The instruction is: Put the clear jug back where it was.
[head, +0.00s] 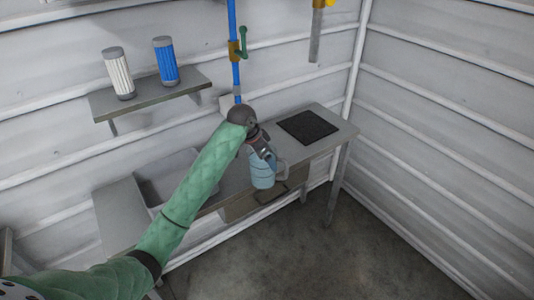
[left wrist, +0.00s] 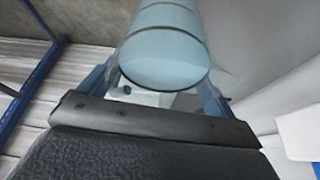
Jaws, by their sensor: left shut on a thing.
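The clear jug (head: 262,174), tinted pale blue, hangs under my left gripper (head: 264,153) in front of the workbench's front edge. In the left wrist view the jug (left wrist: 165,50) lies between the two blue fingers of the gripper (left wrist: 158,92), which is shut on it. In the head view the jug looks nearly upright. My forearm and wrist hide part of the bench behind it. I cannot tell whether the jug touches the bench edge. My right gripper is in neither view.
The grey bench has a dark square mat (head: 308,127) at its right and a pale basin (head: 160,178) at its left. Above, a wall shelf (head: 150,97) holds a white filter (head: 119,75) and a blue filter (head: 166,61). A blue pipe (head: 236,75) with a green-handled valve (head: 243,43) runs down the wall.

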